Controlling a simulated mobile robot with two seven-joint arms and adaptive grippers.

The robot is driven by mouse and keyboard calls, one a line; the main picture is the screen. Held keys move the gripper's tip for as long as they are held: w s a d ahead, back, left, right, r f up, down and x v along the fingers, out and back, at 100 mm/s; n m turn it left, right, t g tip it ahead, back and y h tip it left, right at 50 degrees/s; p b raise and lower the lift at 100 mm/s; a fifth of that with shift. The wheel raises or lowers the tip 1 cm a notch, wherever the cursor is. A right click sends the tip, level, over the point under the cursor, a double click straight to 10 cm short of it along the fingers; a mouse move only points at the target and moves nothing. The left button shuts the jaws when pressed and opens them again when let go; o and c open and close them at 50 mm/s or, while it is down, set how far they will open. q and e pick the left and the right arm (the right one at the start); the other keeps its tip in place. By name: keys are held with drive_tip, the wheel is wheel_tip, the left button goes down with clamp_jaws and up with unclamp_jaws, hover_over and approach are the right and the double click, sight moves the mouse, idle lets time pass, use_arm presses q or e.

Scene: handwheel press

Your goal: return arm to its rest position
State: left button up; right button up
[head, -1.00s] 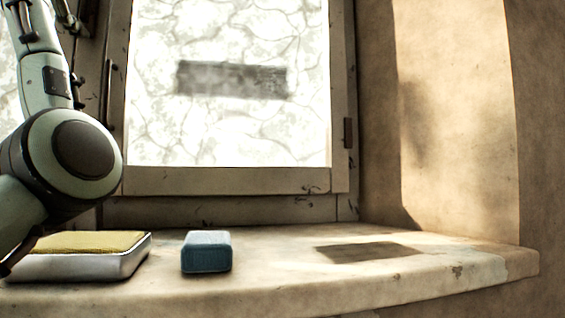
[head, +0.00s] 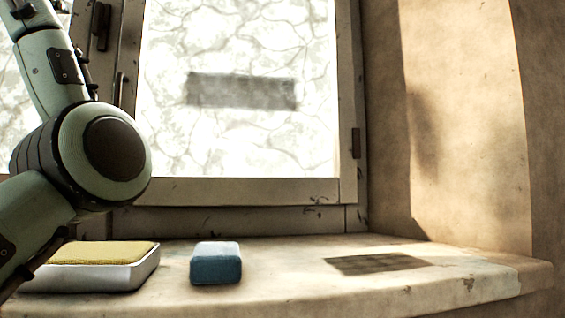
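My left arm comes in from the left edge of the head view, bent at a large round joint in front of the window. Its gripper is outside the picture. My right arm and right gripper do not show. No gripper can be seen touching anything.
A stone windowsill (head: 300,285) runs along the bottom. A white tray with a yellow top (head: 108,254) sits at its left, partly behind my arm. A blue block (head: 216,264) stands beside it. The window (head: 250,130) has a dark rectangular patch.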

sight(97, 13)
use_arm(q)
drive_tip(key=x, duration=1.2)
drive_tip(key=shift+w+f, duration=0.2)
drive_tip(key=shift+w, duration=0.05)
drive_tip(key=m, duration=0.4)
drive_tip(key=shift+s+r, duration=0.1)
drive_tip(key=shift+s, duration=0.05)
drive_tip(key=m, duration=0.5)
drive_tip(key=shift+d+r+m, duration=0.1)
drive_tip(key=shift+r+m, duration=0.05)
drive_tip(key=shift+m, duration=0.15)
drive_tip(key=m, duration=0.5)
drive_tip(key=shift+d, duration=0.15)
drive_tip(key=m, duration=0.3)
drive_tip(key=shift+d, duration=0.1)
drive_tip(key=shift+m, duration=0.3)
drive_tip(key=shift+s+d+r, duration=0.1)
drive_tip(key=shift+s+d, duration=0.05)
drive_tip(key=shift+s, duration=0.3)
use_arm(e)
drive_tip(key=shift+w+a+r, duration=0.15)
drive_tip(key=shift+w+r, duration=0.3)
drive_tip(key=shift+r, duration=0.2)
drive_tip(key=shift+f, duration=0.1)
